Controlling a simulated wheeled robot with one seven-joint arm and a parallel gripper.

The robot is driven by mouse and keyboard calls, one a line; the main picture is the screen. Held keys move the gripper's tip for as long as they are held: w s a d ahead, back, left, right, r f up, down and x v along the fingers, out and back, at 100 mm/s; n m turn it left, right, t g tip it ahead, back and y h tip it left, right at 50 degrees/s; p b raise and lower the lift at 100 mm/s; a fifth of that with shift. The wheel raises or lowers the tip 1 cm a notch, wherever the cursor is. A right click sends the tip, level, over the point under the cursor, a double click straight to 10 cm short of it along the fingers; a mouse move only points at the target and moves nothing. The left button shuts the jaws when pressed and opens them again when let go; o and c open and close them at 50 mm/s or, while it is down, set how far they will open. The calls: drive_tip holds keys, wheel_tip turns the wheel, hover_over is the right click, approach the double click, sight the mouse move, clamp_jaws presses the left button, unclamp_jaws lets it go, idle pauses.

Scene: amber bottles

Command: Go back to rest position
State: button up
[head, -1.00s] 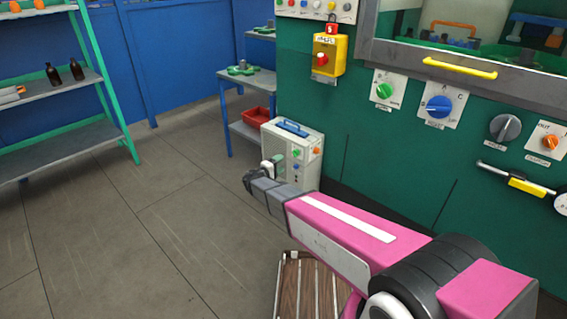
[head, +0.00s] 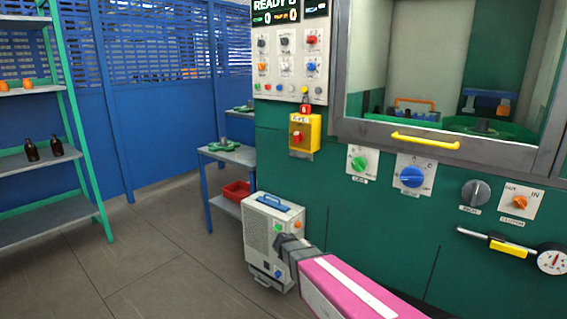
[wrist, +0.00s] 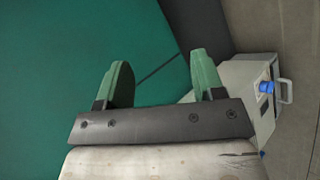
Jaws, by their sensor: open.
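My gripper (wrist: 161,76) is open in the wrist view, its two green fingers apart with nothing between them. Beyond the fingers are a dark green panel and a pale cabinet. In the head view my pink arm reaches in from the bottom, its dark end in front of the white cabinet (head: 262,222); the fingers cannot be made out there. Two amber bottles, a left one (head: 32,150) and a right one (head: 57,147), stand upright on a grey shelf at the far left, well away from my arm.
The green machine (head: 370,240) with knobs and a yellow handle (head: 425,141) fills the right side. The green-framed shelf rack (head: 85,130) stands left. A blue-legged table (head: 206,185) with a red bin (head: 237,190) is behind the cabinet. Floor between rack and cabinet is clear.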

drive_tip(key=s+d+r+m+g+y, duration=0.2)
drive_tip(key=s+d+y, duration=0.1)
drive_tip(key=s, duration=0.4)
drive_tip(key=s+d+r+m+g+y, duration=0.1)
drive_tip(key=s+d+r+m+y, duration=0.1)
drive_tip(key=s+d+y, duration=0.2)
drive_tip(key=s+y, duration=0.2)
drive_tip(key=s, duration=0.2)
drive_tip(key=shift+r+g, duration=0.15)
drive_tip(key=shift+g, duration=0.25)
idle(0.8)
